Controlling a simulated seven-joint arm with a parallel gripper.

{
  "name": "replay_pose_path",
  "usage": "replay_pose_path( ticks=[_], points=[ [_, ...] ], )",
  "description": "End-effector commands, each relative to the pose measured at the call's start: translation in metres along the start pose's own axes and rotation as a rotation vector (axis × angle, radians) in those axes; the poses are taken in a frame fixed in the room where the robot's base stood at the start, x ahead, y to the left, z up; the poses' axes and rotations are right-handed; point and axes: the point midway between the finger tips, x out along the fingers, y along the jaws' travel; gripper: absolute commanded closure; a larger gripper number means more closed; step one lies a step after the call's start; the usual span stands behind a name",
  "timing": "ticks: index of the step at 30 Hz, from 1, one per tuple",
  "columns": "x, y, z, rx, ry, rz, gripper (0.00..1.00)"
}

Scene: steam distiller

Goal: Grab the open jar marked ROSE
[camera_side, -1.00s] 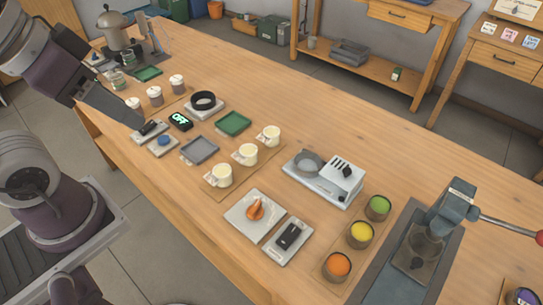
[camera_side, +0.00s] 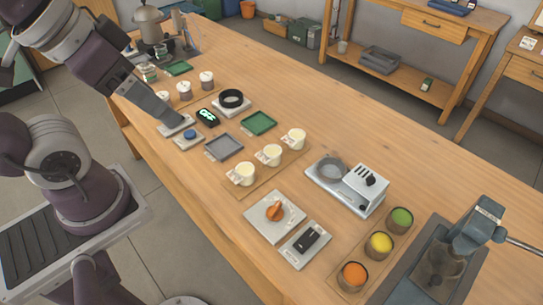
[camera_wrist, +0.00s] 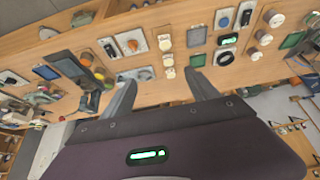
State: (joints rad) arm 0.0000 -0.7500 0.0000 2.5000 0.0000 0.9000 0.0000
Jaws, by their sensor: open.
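No ROSE marking is readable in either view, so I cannot tell which jar it names.
Three cream cups (camera_side: 271,154) stand on a board. A grey tray (camera_side: 224,147), green tray (camera_side: 259,123), black ring (camera_side: 231,98) and OFF display (camera_side: 207,115) lie near my gripper. A metal pot (camera_side: 149,25) stands at the far end.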

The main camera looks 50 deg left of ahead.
Motion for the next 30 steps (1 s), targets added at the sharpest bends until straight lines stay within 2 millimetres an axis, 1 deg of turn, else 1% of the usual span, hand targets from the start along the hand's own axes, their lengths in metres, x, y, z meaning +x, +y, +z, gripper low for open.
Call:
replay_pose_path(
  ticks=[5,7,8,11,12,14,15,16,17,18,19,20,21,24,27,30],
  points=[
    [0.000,0.000,0.000,0.000,0.000,0.000,0.31],
    [0.002,0.000,-0.006,0.009,-0.011,-0.001,0.31],
    [0.004,-0.001,-0.012,0.018,-0.023,-0.003,0.31],
    [0.023,-0.003,-0.047,0.080,-0.093,-0.006,0.31],
    [0.038,-0.004,-0.066,0.115,-0.128,-0.005,0.31],
    [0.066,-0.006,-0.092,0.171,-0.180,0.000,0.31],
    [0.088,-0.007,-0.107,0.208,-0.214,0.005,0.31],
    [0.106,-0.009,-0.117,0.235,-0.240,0.011,0.31],
    [0.126,-0.010,-0.126,0.261,-0.265,0.018,0.31],
    [0.154,-0.012,-0.135,0.296,-0.299,0.028,0.31],
    [0.176,-0.013,-0.139,0.322,-0.323,0.037,0.31],
    [0.198,-0.014,-0.142,0.346,-0.346,0.047,0.31],
    [0.227,-0.016,-0.143,0.377,-0.375,0.060,0.31],
    [0.288,-0.018,-0.138,0.439,-0.432,0.091,0.31],
    [0.326,-0.020,-0.128,0.476,-0.466,0.113,0.31],
    [0.344,-0.021,-0.122,0.493,-0.479,0.123,0.31]
  ],
)
